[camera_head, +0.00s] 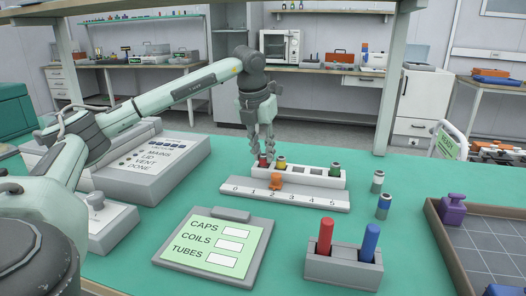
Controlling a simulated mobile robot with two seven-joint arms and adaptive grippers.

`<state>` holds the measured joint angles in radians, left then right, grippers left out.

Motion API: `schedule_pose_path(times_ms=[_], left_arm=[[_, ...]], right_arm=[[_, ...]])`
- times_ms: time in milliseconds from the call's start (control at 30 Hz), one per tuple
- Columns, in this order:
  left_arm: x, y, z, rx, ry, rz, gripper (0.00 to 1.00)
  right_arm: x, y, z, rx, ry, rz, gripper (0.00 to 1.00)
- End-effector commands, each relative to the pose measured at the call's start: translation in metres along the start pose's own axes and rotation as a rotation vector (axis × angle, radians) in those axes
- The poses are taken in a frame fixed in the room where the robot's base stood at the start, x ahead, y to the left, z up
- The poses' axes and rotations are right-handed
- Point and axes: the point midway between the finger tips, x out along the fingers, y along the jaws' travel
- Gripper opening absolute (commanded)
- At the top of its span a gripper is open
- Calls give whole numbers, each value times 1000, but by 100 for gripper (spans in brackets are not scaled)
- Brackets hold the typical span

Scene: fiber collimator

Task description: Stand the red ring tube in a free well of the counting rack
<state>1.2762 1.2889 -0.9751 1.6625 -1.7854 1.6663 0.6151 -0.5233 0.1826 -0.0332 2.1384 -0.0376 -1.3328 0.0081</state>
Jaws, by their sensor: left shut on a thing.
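The counting rack (318,182) is a white block with a row of wells along the back and a grey step numbered 0 to 5 in front. My left gripper (265,151) points down over its left end, shut on the red ring tube (263,161). The tube is upright at the leftmost well; whether its foot rests on the bottom is hidden. A yellow-ringed tube (281,162) stands just right of it, and a green-topped tube (335,169) stands near the right end. Dark free wells lie between those two. My right gripper is out of view.
An orange piece (276,180) sits on the numbered step. Two loose tubes (377,182) (384,206) stand right of the rack. A grey holder (343,269) with red and blue rods, a clipboard (215,243), a control box (150,178) and a tray (446,240) surround it.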

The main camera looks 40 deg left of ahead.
Motion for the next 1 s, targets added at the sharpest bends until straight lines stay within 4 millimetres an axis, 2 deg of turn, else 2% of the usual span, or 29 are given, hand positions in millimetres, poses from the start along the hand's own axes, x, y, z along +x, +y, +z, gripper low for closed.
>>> schedule_pose_path(times_ms=[267,300,367,667,833,1000], left_arm=[[3,0,-1,0,0,0,0],[3,0,-1,0,0,0,22],[2,0,0,0,0,0,28],[0,0,0,0,0,0,28],[-17,-1,1,1,-3,-2,28],[-54,-1,2,1,-4,-3,28]], right_arm=[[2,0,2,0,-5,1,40],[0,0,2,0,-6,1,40],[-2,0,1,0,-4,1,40],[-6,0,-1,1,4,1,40],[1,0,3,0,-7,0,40],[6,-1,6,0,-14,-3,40]])
